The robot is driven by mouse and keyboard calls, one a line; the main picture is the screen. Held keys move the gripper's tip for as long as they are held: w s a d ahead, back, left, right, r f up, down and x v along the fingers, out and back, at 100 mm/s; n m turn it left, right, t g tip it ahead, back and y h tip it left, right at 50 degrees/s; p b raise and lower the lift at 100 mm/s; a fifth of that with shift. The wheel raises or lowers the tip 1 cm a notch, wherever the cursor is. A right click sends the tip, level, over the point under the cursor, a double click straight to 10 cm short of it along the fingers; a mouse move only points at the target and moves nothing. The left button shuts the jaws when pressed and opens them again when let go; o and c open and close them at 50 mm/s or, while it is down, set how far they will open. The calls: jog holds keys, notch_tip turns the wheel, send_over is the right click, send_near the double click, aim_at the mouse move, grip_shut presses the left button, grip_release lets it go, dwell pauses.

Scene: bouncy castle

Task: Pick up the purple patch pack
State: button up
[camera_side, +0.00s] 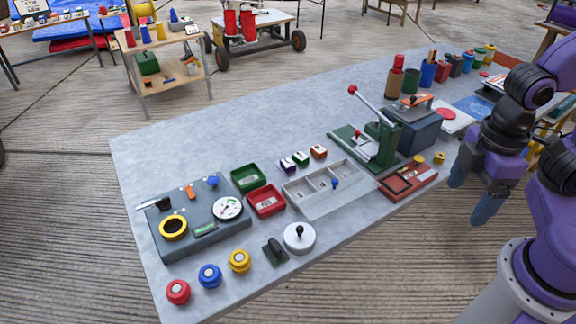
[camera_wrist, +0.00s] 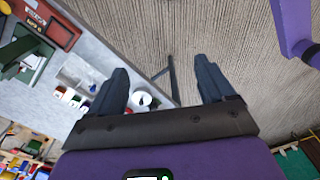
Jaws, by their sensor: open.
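The purple patch pack (camera_side: 287,164) is a small purple and white block on the grey table in the side view. It stands at the left end of a short row, beside a green pack (camera_side: 302,158) and an orange pack (camera_side: 319,151). My gripper (camera_side: 472,197) is open and empty, far to the right of the packs, beyond the table's front edge. Its two dark fingers are spread apart in the wrist view (camera_wrist: 162,82), with floor between them. Small packs show left of the fingers there, too small to tell the purple one surely.
A grey divided tray (camera_side: 332,190) lies just in front of the packs. Green (camera_side: 250,177) and red (camera_side: 266,201) bins stand to their left. A green press (camera_side: 376,146) with a raised red-knobbed lever stands to their right, near a red case (camera_side: 408,181).

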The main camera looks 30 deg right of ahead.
jog(key=w+a+r+m, duration=0.1)
jog(key=w+a+m, duration=0.65)
jog(key=w, duration=0.35)
jog(key=m+y, duration=0.3)
jog(key=m, duration=2.2)
send_over(288, 162)
jog(key=d, duration=0.2)
jog(key=f, duration=2.1)
jog(key=shift+s, duration=0.35)
jog(key=shift+w+x, duration=0.2)
jog(key=shift+x, duration=2.55)
jog(key=shift+r, duration=0.1)
jog(key=c, duration=1.2)
